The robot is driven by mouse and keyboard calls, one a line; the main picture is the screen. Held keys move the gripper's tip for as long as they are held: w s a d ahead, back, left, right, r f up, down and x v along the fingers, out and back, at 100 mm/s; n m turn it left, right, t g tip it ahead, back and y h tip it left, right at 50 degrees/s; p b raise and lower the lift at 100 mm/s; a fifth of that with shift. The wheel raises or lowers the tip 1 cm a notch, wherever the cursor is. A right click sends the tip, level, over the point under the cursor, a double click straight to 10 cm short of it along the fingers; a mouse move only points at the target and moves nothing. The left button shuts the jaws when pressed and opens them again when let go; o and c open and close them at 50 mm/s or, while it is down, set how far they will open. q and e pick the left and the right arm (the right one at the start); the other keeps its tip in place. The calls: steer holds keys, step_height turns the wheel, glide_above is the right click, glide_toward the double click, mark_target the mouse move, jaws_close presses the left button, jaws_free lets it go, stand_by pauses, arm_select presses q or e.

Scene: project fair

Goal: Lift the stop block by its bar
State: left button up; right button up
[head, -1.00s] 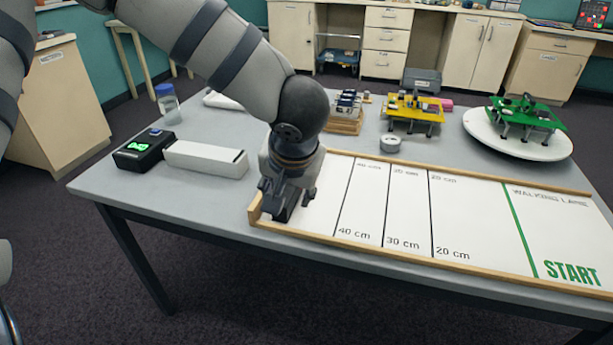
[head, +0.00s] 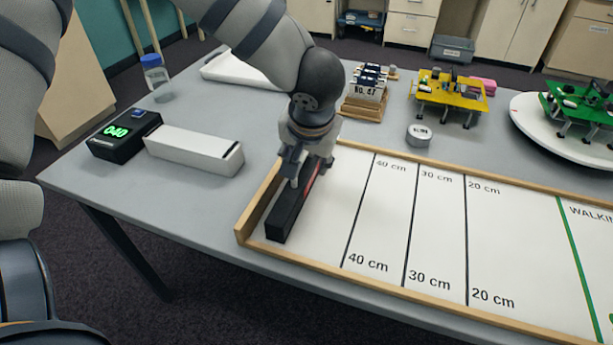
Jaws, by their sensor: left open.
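The stop block (head: 285,218) is a long black block with a red patch on one side. It lies at the left end of the white walking lane (head: 330,215), beside the lane's wooden end rail. My left gripper (head: 297,178) points down over the far part of the block, fingers open at its top. The gripper covers the block's bar, so I cannot tell whether the fingers straddle it. My right gripper is out of view.
Left of the lane are a white box (head: 193,150) and a black timer (head: 124,135) with green digits. Behind are a lidded bottle (head: 157,76), a round weight-like disc (head: 419,135), a yellow walker (head: 450,97) and a green walker (head: 585,103). The rest of the lane is clear.

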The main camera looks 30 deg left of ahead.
mark_target(306, 167)
arm_select(q)
steer(key=b+x, duration=0.1)
steer(key=x, duration=0.3)
steer(key=shift+f, duration=0.4)
steer(key=shift+r, duration=0.25)
jaws_close()
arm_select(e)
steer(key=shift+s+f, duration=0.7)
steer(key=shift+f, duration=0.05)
arm_select(q)
steer(key=shift+r, duration=0.1)
